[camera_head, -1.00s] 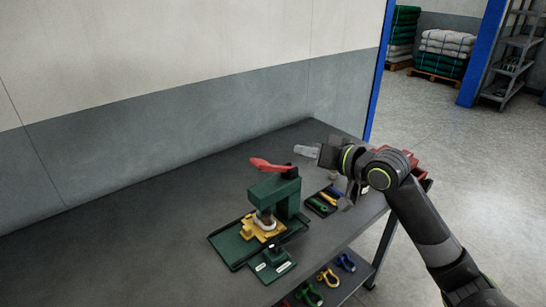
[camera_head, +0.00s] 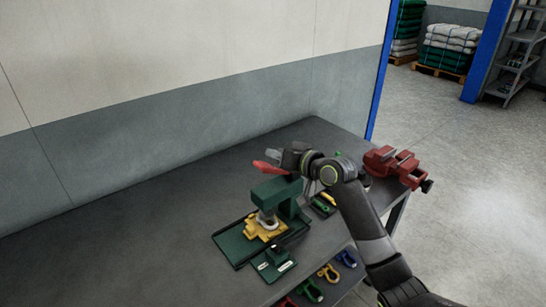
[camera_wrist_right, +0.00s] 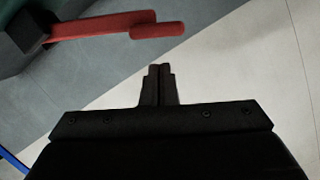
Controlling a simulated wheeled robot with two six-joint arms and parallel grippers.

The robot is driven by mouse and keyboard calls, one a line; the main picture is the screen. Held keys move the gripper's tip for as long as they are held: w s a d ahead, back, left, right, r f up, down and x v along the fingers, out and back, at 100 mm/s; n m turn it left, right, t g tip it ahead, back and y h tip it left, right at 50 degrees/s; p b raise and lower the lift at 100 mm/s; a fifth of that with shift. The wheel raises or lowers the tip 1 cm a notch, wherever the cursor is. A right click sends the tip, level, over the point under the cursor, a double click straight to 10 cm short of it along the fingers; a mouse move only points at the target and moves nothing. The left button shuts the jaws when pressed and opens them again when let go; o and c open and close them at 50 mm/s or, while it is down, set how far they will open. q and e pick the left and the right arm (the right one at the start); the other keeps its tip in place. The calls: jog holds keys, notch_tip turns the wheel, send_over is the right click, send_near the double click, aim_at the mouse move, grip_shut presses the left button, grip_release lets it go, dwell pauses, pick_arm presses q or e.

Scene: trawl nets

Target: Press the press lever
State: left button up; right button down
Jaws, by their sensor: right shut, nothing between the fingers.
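A green press (camera_head: 281,195) stands on the dark workbench, with its red press lever (camera_head: 268,167) sticking out to the left at the top. A yellow fixture (camera_head: 264,229) with a round part sits under the press head. My right gripper (camera_head: 273,155) is just behind and above the lever in the head view, partly overlapping its base with the wrist. In the right wrist view the shut, empty fingers (camera_wrist_right: 158,70) show below the red lever (camera_wrist_right: 105,24), with a visible gap between them. My left gripper is not in view.
A red vise (camera_head: 393,164) is at the bench's right end. A small tray (camera_head: 325,205) with tools lies right of the press, and a green plate (camera_head: 273,265) is in front. Coloured shackles (camera_head: 329,273) lie on the lower shelf. The bench's left side (camera_head: 130,240) is clear.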

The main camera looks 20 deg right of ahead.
jog(key=shift+s+a+f, duration=0.15)
jog(key=shift+a+f, duration=0.1)
jog(key=shift+f, duration=0.2)
jog(key=shift+s+a+f, duration=0.15)
jog(key=shift+a+f, duration=0.1)
jog(key=shift+f, duration=0.2)
